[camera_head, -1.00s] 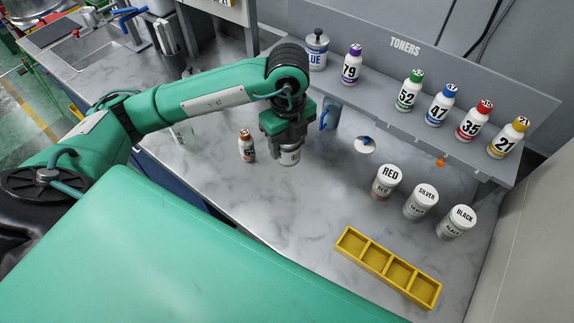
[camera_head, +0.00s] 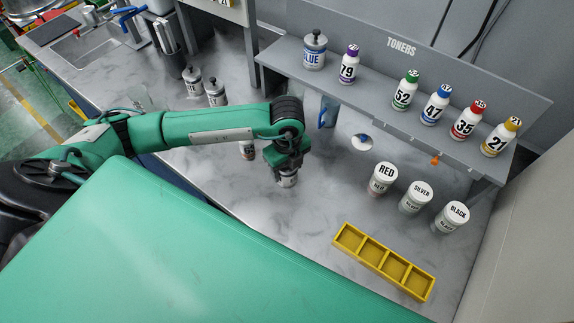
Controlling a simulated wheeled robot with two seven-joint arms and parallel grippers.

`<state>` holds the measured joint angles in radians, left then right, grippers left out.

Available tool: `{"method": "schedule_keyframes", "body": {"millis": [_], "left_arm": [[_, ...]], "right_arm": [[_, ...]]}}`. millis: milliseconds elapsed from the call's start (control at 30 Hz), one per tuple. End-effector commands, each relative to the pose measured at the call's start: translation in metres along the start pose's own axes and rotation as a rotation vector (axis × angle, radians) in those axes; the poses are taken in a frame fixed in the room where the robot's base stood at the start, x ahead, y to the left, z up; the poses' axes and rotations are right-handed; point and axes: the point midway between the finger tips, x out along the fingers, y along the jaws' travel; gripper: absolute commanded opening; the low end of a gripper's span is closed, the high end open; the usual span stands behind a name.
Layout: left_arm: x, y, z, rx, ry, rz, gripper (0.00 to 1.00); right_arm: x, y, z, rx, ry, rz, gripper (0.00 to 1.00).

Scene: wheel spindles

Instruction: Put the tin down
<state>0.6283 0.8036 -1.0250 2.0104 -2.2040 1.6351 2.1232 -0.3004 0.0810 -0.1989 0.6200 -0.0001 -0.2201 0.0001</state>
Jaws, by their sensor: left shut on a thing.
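The tin (camera_head: 287,181) is a small light-coloured can, upright in the jaws of my left gripper (camera_head: 286,171). The gripper is shut on it from above and hides its upper part. The tin is low over or on the grey marbled counter (camera_head: 320,205); I cannot tell whether its base touches. A small bottle (camera_head: 247,149) stands just left of the gripper, partly hidden by my arm. My right gripper is out of the picture.
Red (camera_head: 383,178), silver (camera_head: 415,196) and black (camera_head: 452,217) tins stand to the right. A yellow divided tray (camera_head: 340,241) lies in front. The toner shelf (camera_head: 385,115) holds several bottles and a blue tin (camera_head: 315,50). Counter around the held tin is clear on the right and front.

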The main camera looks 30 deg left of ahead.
Motion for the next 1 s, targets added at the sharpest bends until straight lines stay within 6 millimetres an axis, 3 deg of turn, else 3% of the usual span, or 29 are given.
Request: {"method": "schedule_keyframes", "body": {"millis": [133,167,233,267,667,1000], "left_arm": [[0.004,0.0,0.0,0.0,0.0,-0.001,0.24],[0.003,0.0,0.0,0.0,0.0,0.0,0.62],[0.003,0.0,0.0,0.0,0.0,0.0,0.75],[0.003,0.0,0.0,0.0,0.0,0.0,0.78],[-0.004,-0.001,0.001,0.0,-0.001,-0.002,0.78],[-0.073,-0.001,0.0,0.001,-0.002,-0.006,0.78]], "right_arm": [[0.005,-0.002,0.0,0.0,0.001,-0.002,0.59],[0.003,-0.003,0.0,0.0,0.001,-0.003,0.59],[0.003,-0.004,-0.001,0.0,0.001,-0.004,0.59],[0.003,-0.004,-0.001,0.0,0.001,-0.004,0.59],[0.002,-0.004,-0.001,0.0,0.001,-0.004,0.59],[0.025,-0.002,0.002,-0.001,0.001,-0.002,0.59]]}}
